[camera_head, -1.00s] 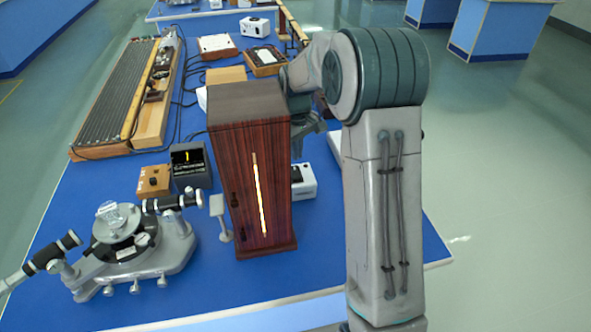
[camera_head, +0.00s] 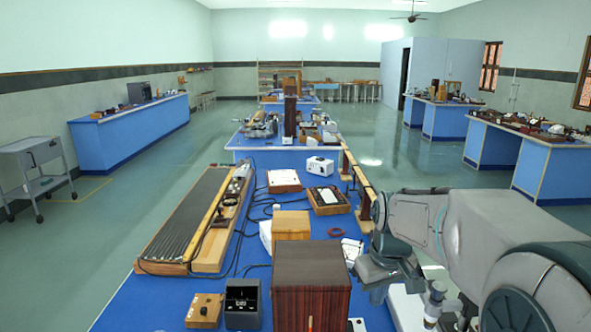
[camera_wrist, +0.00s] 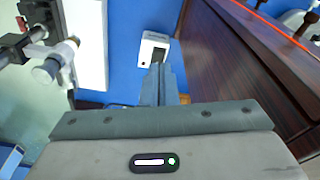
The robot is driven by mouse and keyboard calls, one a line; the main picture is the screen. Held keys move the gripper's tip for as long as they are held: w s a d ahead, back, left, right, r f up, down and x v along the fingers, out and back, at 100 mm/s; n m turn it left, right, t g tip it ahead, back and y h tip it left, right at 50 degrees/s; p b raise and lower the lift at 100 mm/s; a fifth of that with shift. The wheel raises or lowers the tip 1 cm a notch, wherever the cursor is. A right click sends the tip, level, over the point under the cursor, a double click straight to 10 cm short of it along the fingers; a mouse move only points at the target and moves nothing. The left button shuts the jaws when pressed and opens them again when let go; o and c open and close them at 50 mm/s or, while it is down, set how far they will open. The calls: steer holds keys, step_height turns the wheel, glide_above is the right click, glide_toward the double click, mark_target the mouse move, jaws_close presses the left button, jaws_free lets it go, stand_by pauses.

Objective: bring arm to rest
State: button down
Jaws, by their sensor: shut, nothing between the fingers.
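My arm reaches in from the right side in the head view, folded low beside the near blue bench (camera_head: 120,300). My gripper (camera_head: 378,294) hangs at the right of a tall dark wooden cabinet (camera_head: 312,280). In the wrist view my gripper (camera_wrist: 159,75) has its two fingers together and nothing between them. The cabinet's side (camera_wrist: 250,60) stands close on the right there, apart from the fingers. A small white box (camera_wrist: 154,49) lies on the blue bench top beyond the fingertips.
Left of the cabinet stand a small wooden box (camera_head: 204,310) and a black display box (camera_head: 242,303). A long ribbed instrument (camera_head: 190,222) lies behind them. A white panel (camera_wrist: 86,45) and a knobbed instrument (camera_wrist: 52,68) lie left of my fingers. Open floor (camera_head: 420,165) lies right of the benches.

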steer(key=s+r+m+t+p, duration=0.1)
steer(key=s+r+m+p, duration=0.15)
steer(key=s+r, duration=0.45)
steer(key=s+a+m+t+p, duration=0.15)
steer(key=s+p, duration=0.25)
steer(key=s, duration=0.7)
steer(key=f+b, duration=0.4)
steer(key=shift+w+a+n, duration=0.15)
steer(key=shift+w+n, duration=0.15)
steer(key=shift+w, duration=0.1)
